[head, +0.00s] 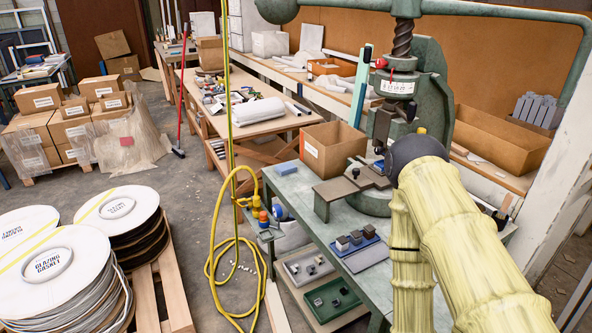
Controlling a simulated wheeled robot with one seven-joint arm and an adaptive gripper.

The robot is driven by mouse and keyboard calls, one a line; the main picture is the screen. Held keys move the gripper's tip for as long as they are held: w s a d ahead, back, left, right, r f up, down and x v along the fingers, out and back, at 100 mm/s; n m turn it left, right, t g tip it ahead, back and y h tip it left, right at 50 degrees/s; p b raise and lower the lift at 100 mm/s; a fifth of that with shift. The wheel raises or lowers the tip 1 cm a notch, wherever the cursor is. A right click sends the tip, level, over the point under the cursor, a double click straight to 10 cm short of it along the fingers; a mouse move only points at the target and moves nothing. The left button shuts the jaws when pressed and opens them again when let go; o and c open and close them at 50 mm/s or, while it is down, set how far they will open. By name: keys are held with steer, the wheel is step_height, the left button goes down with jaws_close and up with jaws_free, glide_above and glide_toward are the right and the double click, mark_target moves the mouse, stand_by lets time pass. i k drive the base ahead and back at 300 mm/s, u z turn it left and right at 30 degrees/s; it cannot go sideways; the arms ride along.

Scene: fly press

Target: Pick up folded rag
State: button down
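A small blue folded-looking piece (286,168) lies flat at the far left corner of the green press table (318,222); it looks like the folded rag, but it is too small to be sure. It lies left of the open cardboard box and clear of other things. My arm in its yellow sleeve rises at the right, bends at a dark joint and runs down out of the bottom of the picture. My gripper is not in view. The arm hides part of the table's right side.
The fly press (403,110) stands behind my arm. An open cardboard box (333,148) and a blue tray (359,251) with metal pieces are on the table. A yellow hose (212,262) hangs and coils left of it. Gasket reels (117,207) stand on a pallet at left.

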mark_target(287, 168)
steer(key=z, duration=0.05)
steer(key=k, duration=0.45)
steer(key=u, duration=0.8)
steer(key=i, duration=1.1)
steer(key=z, duration=0.5)
